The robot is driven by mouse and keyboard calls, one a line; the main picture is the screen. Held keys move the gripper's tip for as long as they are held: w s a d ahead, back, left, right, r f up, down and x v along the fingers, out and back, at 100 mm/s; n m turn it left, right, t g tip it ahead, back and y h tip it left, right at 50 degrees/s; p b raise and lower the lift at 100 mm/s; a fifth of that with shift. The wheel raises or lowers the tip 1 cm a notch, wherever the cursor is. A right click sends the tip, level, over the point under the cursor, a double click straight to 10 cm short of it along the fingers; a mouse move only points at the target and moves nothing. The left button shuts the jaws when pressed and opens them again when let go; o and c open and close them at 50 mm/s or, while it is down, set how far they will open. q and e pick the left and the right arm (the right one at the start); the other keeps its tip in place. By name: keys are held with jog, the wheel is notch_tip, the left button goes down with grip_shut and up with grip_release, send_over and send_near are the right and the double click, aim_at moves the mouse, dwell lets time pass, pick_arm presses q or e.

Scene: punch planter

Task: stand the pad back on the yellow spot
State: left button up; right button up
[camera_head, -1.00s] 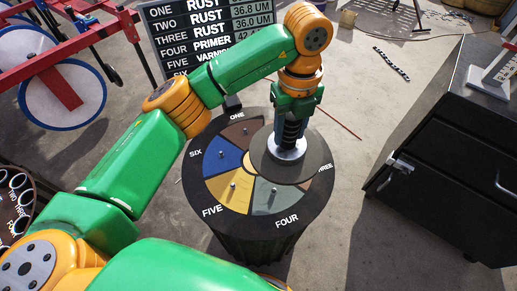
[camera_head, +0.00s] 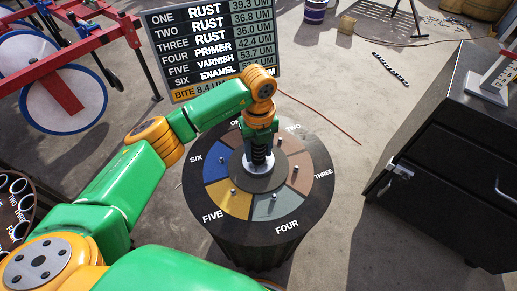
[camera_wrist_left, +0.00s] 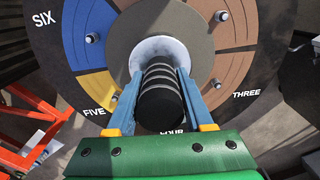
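My right gripper is not in view.
The round table (camera_head: 262,234) has blue, brown, grey and yellow sectors with small metal pegs. A board of readings (camera_head: 210,50) stands behind it. A black cabinet (camera_head: 440,190) is at the right, a red frame with wheels (camera_head: 60,90) at the left.

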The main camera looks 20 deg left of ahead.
pick_arm(q)
jog(key=shift+o, duration=1.3)
jog(key=shift+r, duration=0.3)
notch_tip(320, 180, up, 12)
jog(key=shift+f+p, duration=0.1)
jog(key=shift+p, duration=0.2)
